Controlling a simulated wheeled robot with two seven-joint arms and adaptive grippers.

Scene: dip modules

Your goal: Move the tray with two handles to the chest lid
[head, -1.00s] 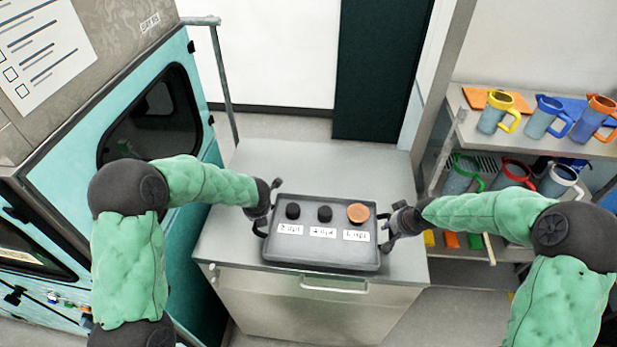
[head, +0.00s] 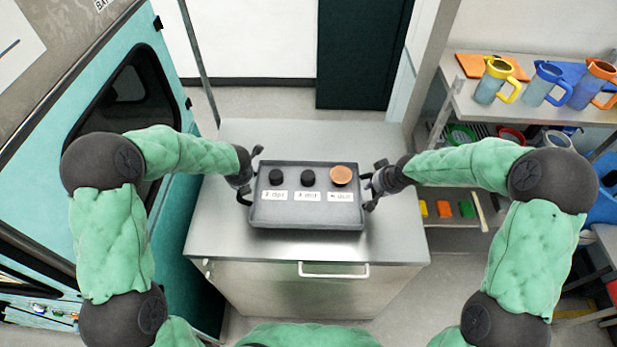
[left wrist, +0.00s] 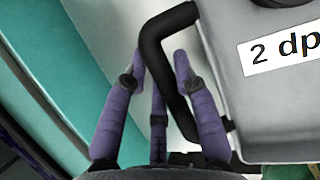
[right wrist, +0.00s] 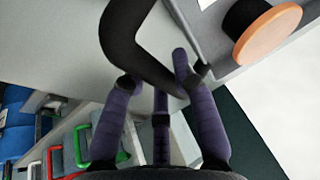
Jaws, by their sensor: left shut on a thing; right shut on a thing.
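The dark grey tray (head: 306,217) is over the steel chest lid (head: 290,140), near its middle. I cannot tell whether it touches the lid. Two black knobs and one orange-topped knob stand in the tray behind white labels. My left gripper (head: 250,178) is shut on the tray's left black handle (left wrist: 150,45). The fingers straddle that handle in the left wrist view. My right gripper (head: 370,190) is shut on the right black handle (right wrist: 120,40), which shows between its fingers in the right wrist view. The tray looks about level.
A teal cabinet (head: 50,120) with a dark window stands close on the left. A shelf (head: 455,100) with several colored-handled jugs is on the right. The chest has a front handle (head: 333,270). Free lid surface lies behind and in front of the tray.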

